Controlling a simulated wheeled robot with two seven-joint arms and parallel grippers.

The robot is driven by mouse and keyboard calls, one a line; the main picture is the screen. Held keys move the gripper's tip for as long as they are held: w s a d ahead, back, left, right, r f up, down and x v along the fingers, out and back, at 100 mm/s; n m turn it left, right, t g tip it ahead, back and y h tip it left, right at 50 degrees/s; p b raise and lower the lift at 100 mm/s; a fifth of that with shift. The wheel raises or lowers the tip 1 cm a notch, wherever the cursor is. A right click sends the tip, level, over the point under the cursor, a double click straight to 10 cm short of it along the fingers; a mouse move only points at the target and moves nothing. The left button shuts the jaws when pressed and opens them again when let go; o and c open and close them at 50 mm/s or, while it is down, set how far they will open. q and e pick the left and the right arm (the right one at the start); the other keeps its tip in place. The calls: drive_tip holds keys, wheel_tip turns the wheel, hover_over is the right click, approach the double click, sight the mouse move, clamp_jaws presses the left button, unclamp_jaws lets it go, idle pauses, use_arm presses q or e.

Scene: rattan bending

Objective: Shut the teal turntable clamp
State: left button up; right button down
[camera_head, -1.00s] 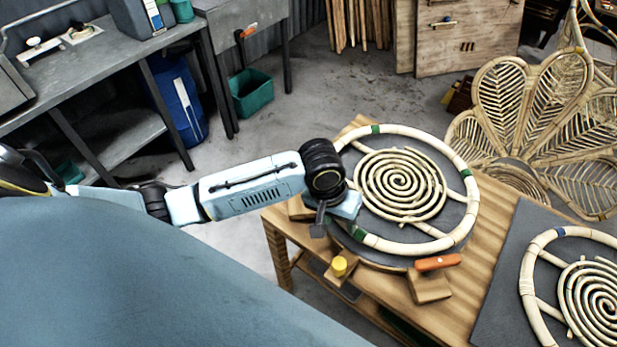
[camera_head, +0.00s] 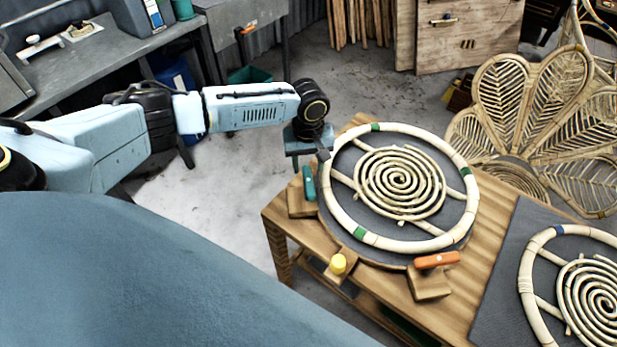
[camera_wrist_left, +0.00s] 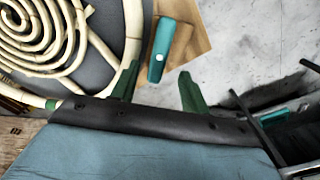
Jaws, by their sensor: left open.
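The teal turntable clamp (camera_head: 309,183) is a short teal lever on a wooden block (camera_head: 299,204) at the left edge of the turntable. In the head view it lies lengthwise along the turntable's edge. It also shows in the left wrist view (camera_wrist_left: 173,48), with a white pivot spot. My left gripper (camera_head: 308,160) hangs just behind the clamp, apart from it as far as I can see. In the wrist view its two green fingers (camera_wrist_left: 159,72) are spread, with nothing between them and the clamp beyond their tips. My right gripper is not in view.
The turntable carries a round rattan frame (camera_head: 338,214) with a spiral inside. An orange clamp (camera_head: 437,260) and a yellow knob (camera_head: 338,264) sit at its near side. A second rattan frame (camera_head: 533,312) lies on a dark mat at right. Floor is clear left of the table.

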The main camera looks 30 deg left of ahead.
sight(308, 180)
use_arm(q)
wheel_tip(308, 180, down, 6)
drive_tip(key=shift+f+b, duration=0.1)
drive_tip(key=shift+b, duration=0.2)
drive_tip(key=shift+c, duration=0.3)
drive_tip(key=c, duration=0.9)
